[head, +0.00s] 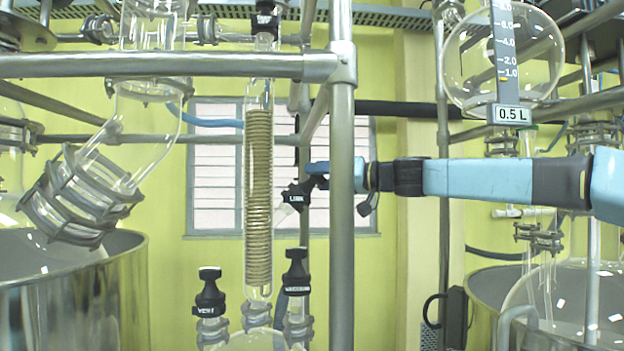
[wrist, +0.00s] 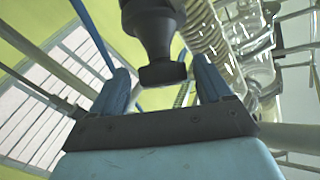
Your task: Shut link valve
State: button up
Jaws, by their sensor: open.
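The link valve (head: 296,194) is a black handle with a white LINK label. It sits beside the coil column in the middle of the head view, tilted on its glass stem. My gripper (head: 318,174) reaches in from the right at the valve's upper right, partly behind a vertical steel post. In the wrist view the black knob of a valve (wrist: 160,72) shows between the two blue fingers of my gripper (wrist: 162,82). The fingers are open, with a visible gap on each side of the knob. I cannot tell how deep the knob sits between them.
A steel post (head: 341,230) stands close in front of my gripper. The coil column (head: 258,200) is just left of the valve. Two other black-handled valves, one marked VENT (head: 209,300) and one to its right (head: 296,275), stand below. A horizontal rail (head: 160,65) crosses above.

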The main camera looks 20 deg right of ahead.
jog(key=shift+x, duration=1.55)
jog(key=shift+s, duration=0.1)
jog(key=shift+c, duration=0.2)
jog(key=c, duration=0.9)
